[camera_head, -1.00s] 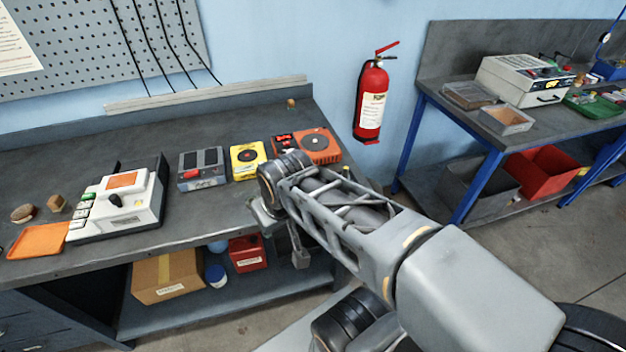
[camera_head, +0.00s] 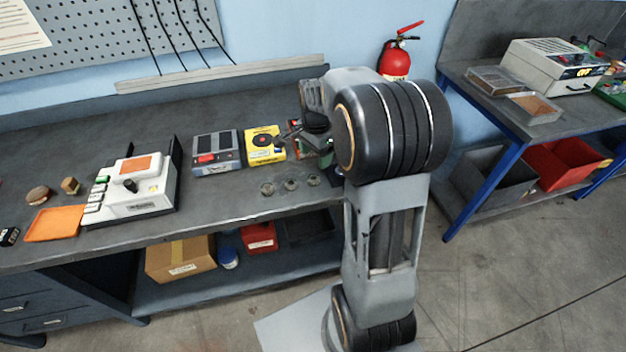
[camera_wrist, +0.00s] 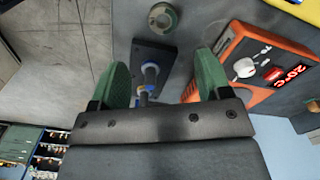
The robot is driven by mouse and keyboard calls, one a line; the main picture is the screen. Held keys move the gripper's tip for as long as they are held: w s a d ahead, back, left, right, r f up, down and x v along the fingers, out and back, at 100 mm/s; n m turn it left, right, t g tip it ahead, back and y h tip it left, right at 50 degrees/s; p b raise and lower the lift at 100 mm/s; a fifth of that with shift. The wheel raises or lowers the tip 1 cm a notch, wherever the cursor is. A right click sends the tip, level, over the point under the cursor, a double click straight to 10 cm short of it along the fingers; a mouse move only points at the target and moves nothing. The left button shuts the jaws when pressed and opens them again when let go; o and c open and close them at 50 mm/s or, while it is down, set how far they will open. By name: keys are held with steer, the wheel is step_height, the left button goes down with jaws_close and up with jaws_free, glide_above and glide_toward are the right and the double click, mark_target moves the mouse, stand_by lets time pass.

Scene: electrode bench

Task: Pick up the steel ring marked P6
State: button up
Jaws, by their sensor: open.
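Three small round grey rings stand in a row near the bench's front edge in the head view: a left one (camera_head: 266,188), a middle one (camera_head: 290,184) and a right one (camera_head: 313,180). I cannot read any P6 mark on them. One greyish ring (camera_wrist: 163,17) shows at the top of the wrist view, beyond my fingertips. My gripper (camera_wrist: 163,62) has its two green fingers spread apart, with nothing held. A dark block with a blue-collared metal post (camera_wrist: 150,72) shows between and below the fingers. In the head view my arm mostly hides the gripper.
An orange heater with a lit display (camera_wrist: 262,65) lies right of my fingers in the wrist view. A yellow device (camera_head: 265,144), a grey device (camera_head: 215,152) and a white instrument (camera_head: 135,186) stand along the bench (camera_head: 225,205). The bench front left of the rings is clear.

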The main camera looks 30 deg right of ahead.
glide_above(315, 175)
steer(key=s, duration=0.1)
steer(key=f, duration=0.4)
steer(key=shift+s+a+f, duration=0.15)
steer(key=shift+a+f, duration=0.1)
steer(key=shift+a, duration=0.05)
steer(key=shift+w+f+p, duration=0.15)
steer(key=shift+f+p, duration=0.1)
steer(key=shift+f, duration=1.05)
steer(key=shift+w+f+p, duration=0.1)
steer(key=shift+f+p, duration=0.1)
steer(key=shift+f, duration=1.1)
steer(key=shift+d, duration=0.1)
steer(key=c, duration=1.1)
